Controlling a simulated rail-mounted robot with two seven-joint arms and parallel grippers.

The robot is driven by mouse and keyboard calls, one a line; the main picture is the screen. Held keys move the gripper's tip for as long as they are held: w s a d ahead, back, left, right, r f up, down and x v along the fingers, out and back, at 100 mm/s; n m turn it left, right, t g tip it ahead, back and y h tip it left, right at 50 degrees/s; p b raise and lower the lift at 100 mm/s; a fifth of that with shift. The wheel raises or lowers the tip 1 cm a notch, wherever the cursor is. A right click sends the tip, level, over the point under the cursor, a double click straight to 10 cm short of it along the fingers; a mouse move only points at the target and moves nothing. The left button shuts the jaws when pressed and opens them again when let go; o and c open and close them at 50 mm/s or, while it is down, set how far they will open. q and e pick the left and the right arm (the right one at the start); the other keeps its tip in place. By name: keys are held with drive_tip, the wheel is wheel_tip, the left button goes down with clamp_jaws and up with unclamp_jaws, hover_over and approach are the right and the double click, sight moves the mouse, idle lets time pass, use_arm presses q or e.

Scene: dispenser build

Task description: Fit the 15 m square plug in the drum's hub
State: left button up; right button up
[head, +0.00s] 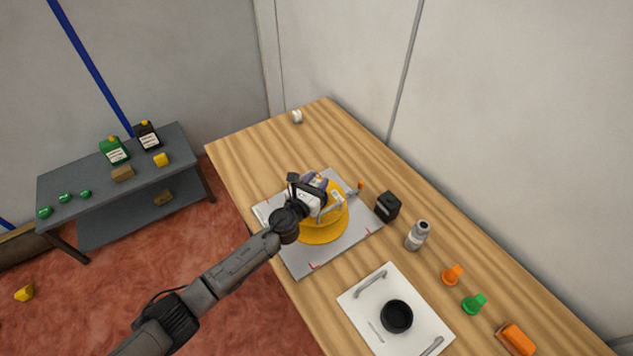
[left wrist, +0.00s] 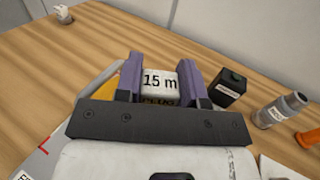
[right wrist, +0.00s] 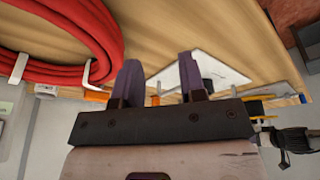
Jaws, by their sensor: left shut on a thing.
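My left gripper (head: 316,182) is shut on the white square plug (left wrist: 160,80), whose label reads "15 m PLUG" in the left wrist view. The gripper holds it over the yellow drum (head: 325,232), which lies on a grey base plate (head: 303,262). The drum's hub is hidden under the gripper, so I cannot tell whether the plug touches it. My right gripper (right wrist: 160,82) shows only in the right wrist view. Its fingers are apart with nothing between them.
Right of the drum stand a black box (head: 388,206) and a grey bottle (head: 417,236). An orange plug (head: 452,275), a green plug (head: 474,304) and a white panel (head: 364,298) with a black cup (head: 397,316) lie nearer. A red hose coil (right wrist: 100,40) shows beside my right gripper. The table's far end is mostly clear.

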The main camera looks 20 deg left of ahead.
use_arm(q)
drive_tip(key=shift+f+b, duration=0.35)
drive_tip(key=shift+f, duration=0.1)
use_arm(e)
drive_tip(key=shift+f, duration=0.45)
use_arm(q)
drive_tip(key=shift+f, duration=0.2)
use_arm(e)
drive_tip(key=shift+a+f, duration=0.15)
use_arm(q)
drive_tip(key=shift+s+a+f, duration=0.1)
drive_tip(key=shift+f, duration=0.15)
drive_tip(key=shift+r, duration=0.15)
use_arm(e)
drive_tip(key=shift+r, duration=0.2)
use_arm(q)
drive_tip(key=shift+r+p, duration=0.4)
drive_tip(key=shift+r, duration=0.05)
use_arm(e)
drive_tip(key=shift+w+r, duration=0.1)
drive_tip(key=shift+r, duration=0.3)
use_arm(q)
drive_tip(key=shift+r, duration=0.4)
use_arm(e)
drive_tip(key=shift+r, duration=0.2)
use_arm(q)
drive_tip(key=shift+r, duration=0.1)
